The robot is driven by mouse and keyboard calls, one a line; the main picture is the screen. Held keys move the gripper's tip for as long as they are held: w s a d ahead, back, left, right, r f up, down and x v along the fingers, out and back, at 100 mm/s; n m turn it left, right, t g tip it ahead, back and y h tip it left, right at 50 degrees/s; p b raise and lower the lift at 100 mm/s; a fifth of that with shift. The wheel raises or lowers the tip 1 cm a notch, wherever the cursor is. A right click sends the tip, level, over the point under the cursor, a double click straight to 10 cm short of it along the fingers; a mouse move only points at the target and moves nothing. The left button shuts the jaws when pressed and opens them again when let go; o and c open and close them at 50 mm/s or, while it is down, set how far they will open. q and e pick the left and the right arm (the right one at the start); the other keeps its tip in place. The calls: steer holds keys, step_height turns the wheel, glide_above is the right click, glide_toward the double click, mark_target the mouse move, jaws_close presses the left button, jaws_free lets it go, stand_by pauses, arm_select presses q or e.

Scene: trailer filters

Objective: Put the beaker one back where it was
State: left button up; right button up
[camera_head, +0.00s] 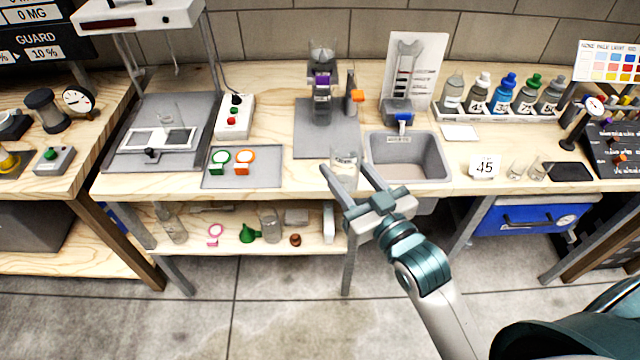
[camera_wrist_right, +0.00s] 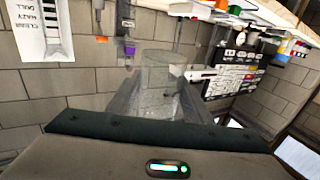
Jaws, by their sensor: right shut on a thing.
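A clear glass beaker (camera_head: 345,163) with faint markings is between the fingers of my right gripper (camera_head: 347,179), at the front edge of the bench, just left of the sink. In the right wrist view the beaker (camera_wrist_right: 160,75) stands between the two fingers, and the wall behind shows through it. My right gripper is shut on it. I cannot tell whether the beaker's base touches the bench. Another clear glass vessel (camera_head: 168,117) stands on the grey stand at the left. My left gripper is not in view.
The grey sink (camera_head: 437,158) is right of the gripper. A grey mat (camera_head: 318,143) under a purple-marked device lies behind it. A tray with green and orange rings (camera_head: 265,179) lies to the left. Several bottles (camera_head: 505,92) stand at the back right. Glassware (camera_head: 269,225) sits on the lower shelf.

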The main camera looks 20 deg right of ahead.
steer(key=w+d+f+n+g+y+b, duration=0.1)
steer(key=w+d+f+n+y+b, duration=0.2)
steer(key=w+b, duration=0.55)
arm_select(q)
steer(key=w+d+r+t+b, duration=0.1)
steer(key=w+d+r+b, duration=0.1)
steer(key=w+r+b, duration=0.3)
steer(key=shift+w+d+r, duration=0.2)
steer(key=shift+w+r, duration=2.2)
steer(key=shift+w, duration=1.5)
arm_select(e)
steer(key=w+d+y, duration=0.1)
steer(key=w+d, duration=0.6)
steer(key=d, duration=0.1)
steer(key=shift+r, duration=0.45)
steer(key=a+f, duration=0.2)
steer(key=a, duration=0.1)
steer(key=a+f, duration=0.2)
steer(key=a, duration=0.2)
steer(key=a+f+p, duration=0.1)
steer(key=a+f, duration=0.2)
steer(key=a, duration=0.1)
steer(key=shift+s+a, duration=0.25)
steer(key=shift+s, duration=0.05)
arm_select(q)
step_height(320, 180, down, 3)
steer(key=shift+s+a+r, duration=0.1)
